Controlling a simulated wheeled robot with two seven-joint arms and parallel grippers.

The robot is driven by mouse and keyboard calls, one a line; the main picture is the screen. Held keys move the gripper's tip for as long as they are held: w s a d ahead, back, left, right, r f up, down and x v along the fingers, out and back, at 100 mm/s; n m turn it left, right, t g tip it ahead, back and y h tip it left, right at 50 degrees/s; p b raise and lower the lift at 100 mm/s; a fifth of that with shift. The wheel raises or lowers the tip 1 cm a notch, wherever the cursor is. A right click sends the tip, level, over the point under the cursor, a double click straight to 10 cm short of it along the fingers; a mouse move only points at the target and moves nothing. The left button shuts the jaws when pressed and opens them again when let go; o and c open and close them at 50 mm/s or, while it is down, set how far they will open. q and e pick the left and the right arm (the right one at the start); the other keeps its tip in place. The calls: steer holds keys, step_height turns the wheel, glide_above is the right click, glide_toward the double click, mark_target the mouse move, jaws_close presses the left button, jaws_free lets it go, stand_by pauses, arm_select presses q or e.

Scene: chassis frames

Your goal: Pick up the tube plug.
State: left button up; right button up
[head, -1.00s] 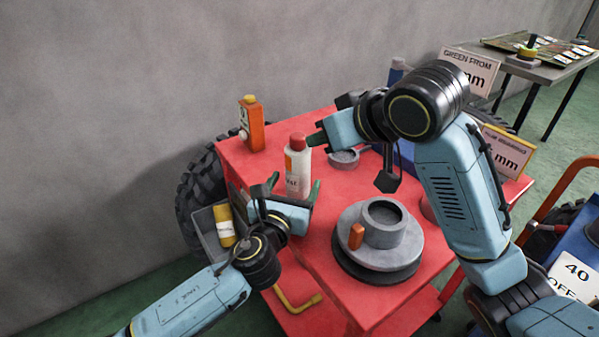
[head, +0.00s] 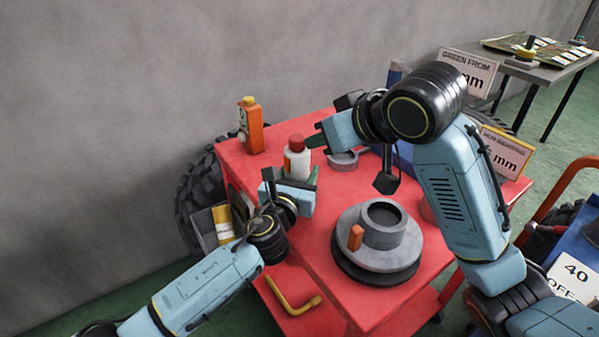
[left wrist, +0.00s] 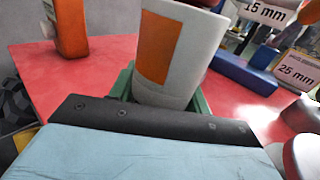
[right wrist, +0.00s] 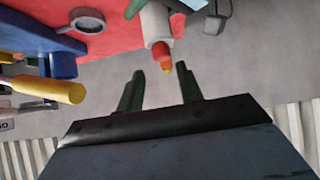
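A white tube (head: 297,163) with an orange label and a red cap (head: 296,142) stands on the red cart top. The cap is the plug-like part on the tube. My left gripper (left wrist: 165,98) is open around the tube's lower part, one green finger at each side; I cannot tell whether they touch it. The tube (left wrist: 181,50) fills the middle of the left wrist view, its top cut off. My right gripper (right wrist: 160,75) is open and empty. Its fingers point left in the head view, just right of the cap. The cap also shows in the right wrist view (right wrist: 160,47).
An orange bottle (head: 250,128) stands at the cart's back left. A grey round hub (head: 405,252) with an orange block (head: 355,237) takes up the front right. A yellow bent tool (head: 292,300) lies at the front edge.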

arm_select(q)
steer(key=c, duration=0.5)
arm_select(e)
steer(key=o, duration=0.4)
steer(key=shift+a+f, duration=0.1)
steer(key=m+t+h, duration=0.5)
steer(key=m+h, duration=0.3)
steer(key=m, duration=0.1)
glide_toward(295, 141)
arm_select(q)
steer(key=shift+f, duration=0.1)
arm_select(e)
steer(key=x, duration=1.1)
steer(key=shift+w+f, duration=0.15)
steer(key=shift+w, duration=0.2)
